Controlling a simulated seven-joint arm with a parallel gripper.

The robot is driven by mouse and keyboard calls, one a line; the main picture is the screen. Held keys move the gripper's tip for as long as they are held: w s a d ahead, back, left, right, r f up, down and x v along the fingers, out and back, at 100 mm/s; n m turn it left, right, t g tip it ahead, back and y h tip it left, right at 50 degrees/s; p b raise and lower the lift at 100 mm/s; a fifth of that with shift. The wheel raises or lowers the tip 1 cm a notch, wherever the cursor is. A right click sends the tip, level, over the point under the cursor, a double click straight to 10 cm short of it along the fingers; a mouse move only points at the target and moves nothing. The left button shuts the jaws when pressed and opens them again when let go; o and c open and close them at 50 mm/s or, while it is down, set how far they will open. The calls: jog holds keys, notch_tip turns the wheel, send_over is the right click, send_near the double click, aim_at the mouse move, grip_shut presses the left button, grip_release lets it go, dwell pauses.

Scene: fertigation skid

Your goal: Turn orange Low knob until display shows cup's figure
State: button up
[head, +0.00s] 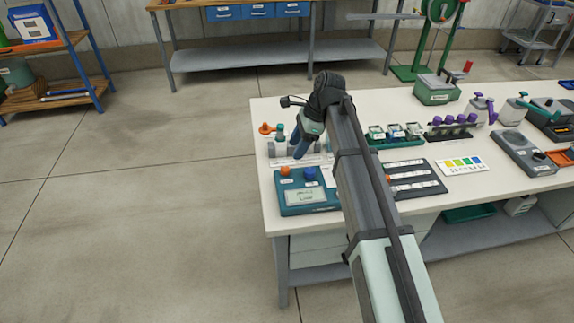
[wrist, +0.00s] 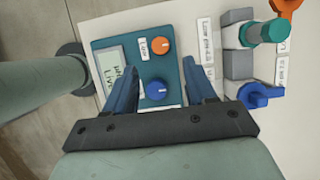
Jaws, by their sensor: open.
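The teal control box (head: 304,206) lies at the near left corner of the table. In the wrist view its orange knob (wrist: 161,47), beside a label reading Low, is just beyond my fingertips, and its blue knob (wrist: 156,89) is between my fingers. In the head view the orange knob (head: 284,171) is left of the blue one. The display (head: 305,197) is lit, but its figures are too small to read. My gripper (wrist: 160,64) is open and empty above the box; it shows behind the box in the head view (head: 298,156). I cannot make out which object is the cup.
Grey fittings with orange, teal and blue handles (wrist: 238,65) stand right of my fingers in the wrist view. A dark panel with white strips (head: 414,180), a colour card (head: 461,165) and a green rack (head: 394,140) are to the right in the head view.

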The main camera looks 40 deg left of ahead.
aim_at(285, 168)
jog(key=x, duration=0.8)
jog(key=shift+f, duration=0.35)
grip_shut()
